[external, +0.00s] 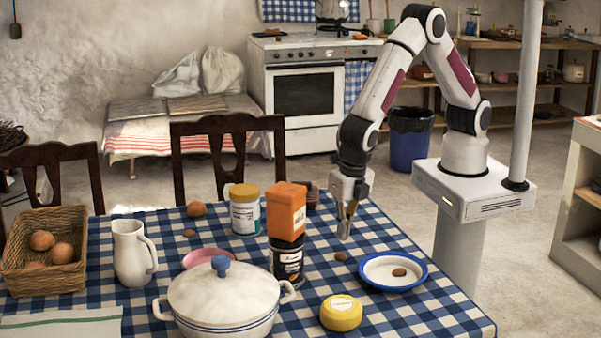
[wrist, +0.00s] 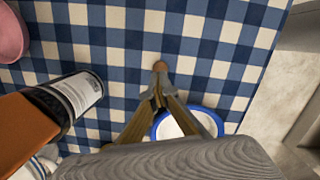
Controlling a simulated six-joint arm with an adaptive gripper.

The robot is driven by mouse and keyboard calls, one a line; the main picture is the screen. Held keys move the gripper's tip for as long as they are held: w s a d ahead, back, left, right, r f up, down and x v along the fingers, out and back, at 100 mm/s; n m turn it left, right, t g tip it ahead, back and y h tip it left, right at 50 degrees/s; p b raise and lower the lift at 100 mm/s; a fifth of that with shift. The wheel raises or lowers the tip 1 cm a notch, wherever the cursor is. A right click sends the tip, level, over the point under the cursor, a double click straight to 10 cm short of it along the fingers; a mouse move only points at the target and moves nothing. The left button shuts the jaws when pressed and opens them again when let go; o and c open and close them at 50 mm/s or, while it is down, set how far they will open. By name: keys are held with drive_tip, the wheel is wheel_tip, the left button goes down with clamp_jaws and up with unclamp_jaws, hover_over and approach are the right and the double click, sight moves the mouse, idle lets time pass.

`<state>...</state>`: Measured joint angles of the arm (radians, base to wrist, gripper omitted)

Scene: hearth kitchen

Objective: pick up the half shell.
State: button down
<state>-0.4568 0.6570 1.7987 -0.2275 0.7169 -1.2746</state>
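Several small brown pieces that look like nut shells are on the table; I cannot tell their exact shape. One, likely the half shell (external: 341,256), lies on the checked cloth just below my gripper (external: 344,236). In the wrist view this brown piece (wrist: 160,66) shows just beyond my fingertips (wrist: 158,94). My fingers point down and their tips come together, with nothing seen held between them. The tips look a little above the cloth, apart from the piece. Another brown piece (external: 399,272) lies in the blue-rimmed plate (external: 422,268), and one (external: 189,233) lies farther left.
A black jar (external: 287,262) with an orange block (external: 287,210) on top stands left of my gripper. A yellow tin (external: 341,313), a lidded white pot (external: 222,295), a pink dish (external: 207,256) and a white-yellow canister (external: 244,212) stand around. Cloth around the near piece is clear.

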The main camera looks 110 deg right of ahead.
sight(342, 254)
drive_tip(key=shift+r, duration=2.45)
drive_tip(key=c, duration=0.6)
unclamp_jaws()
drive_tip(key=shift+f, duration=0.1)
